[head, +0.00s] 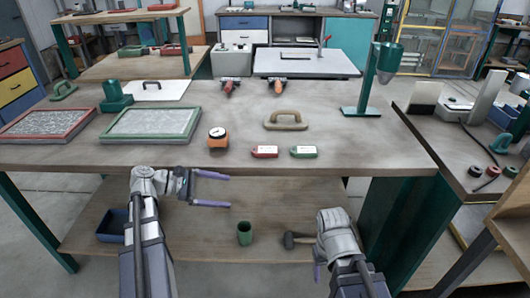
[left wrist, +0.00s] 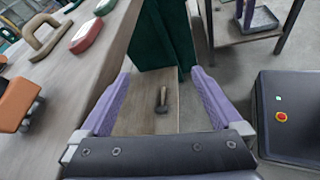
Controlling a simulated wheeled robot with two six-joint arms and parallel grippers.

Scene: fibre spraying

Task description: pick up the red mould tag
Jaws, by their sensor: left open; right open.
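The red mould tag (head: 265,152) lies flat near the front edge of the workbench, just left of a green mould tag (head: 303,152). The red tag also shows in the left wrist view (left wrist: 87,36), at the upper left on the bench top. My left gripper (head: 230,191) is open and empty in front of the bench edge, left of the red tag and apart from it. My right gripper (head: 318,271) is low in front of the bench, right of the tags and apart from them. Its fingers are mostly hidden behind its own wrist.
Two framed trays (head: 150,124) (head: 48,124) fill the bench's left side. A green stand (head: 368,85) is at the right. A hammer (head: 292,239) and green cup (head: 245,233) are on the lower shelf.

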